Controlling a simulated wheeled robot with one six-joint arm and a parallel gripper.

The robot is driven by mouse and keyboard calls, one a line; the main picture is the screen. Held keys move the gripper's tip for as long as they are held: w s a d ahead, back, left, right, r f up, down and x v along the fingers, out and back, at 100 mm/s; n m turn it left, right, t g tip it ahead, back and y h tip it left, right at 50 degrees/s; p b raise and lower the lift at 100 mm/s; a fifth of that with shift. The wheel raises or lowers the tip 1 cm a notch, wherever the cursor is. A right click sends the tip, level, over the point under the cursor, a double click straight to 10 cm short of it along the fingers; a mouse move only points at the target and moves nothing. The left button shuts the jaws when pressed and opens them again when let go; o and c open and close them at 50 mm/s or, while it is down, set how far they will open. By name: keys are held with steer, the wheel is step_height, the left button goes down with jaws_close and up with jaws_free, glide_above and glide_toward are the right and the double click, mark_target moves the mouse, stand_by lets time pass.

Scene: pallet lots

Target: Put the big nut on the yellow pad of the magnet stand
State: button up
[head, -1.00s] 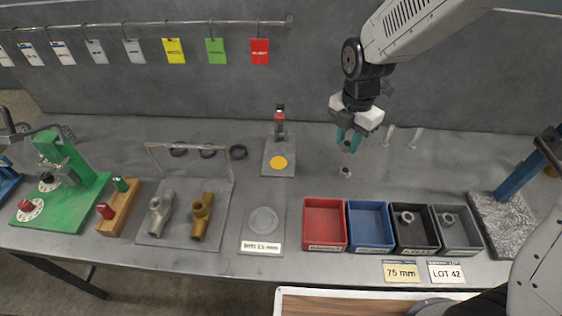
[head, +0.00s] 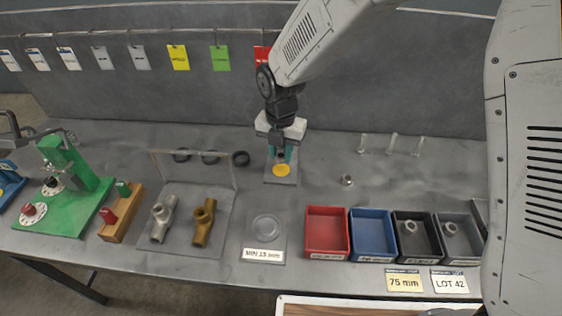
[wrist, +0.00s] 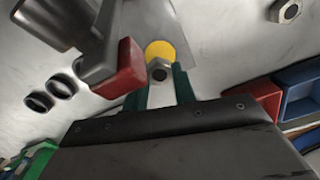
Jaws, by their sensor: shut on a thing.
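My gripper (head: 281,156) is shut on a hex nut, the big nut (wrist: 159,70), which shows between the green fingertips in the wrist view. In the head view the fingers mostly hide it. My gripper is over the magnet stand (head: 271,181), a grey plate with a round yellow pad (head: 281,171) near its front. In the wrist view the nut overlaps the near edge of the yellow pad (wrist: 158,48); I cannot tell whether it touches. The stand's red part (wrist: 125,68) is close beside the fingers. My arm hides the stand's upright in the head view.
Another nut (head: 347,180) lies on the table to the right. A red bin (head: 327,250), a blue bin (head: 373,252), and black and grey bins stand at the front right.

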mark_target(281, 156)
steer(key=shift+f, duration=1.85)
steer(key=shift+f, duration=0.2)
steer(key=o, duration=1)
step_height(281, 156, up, 12)
steer(key=shift+r, duration=0.2)
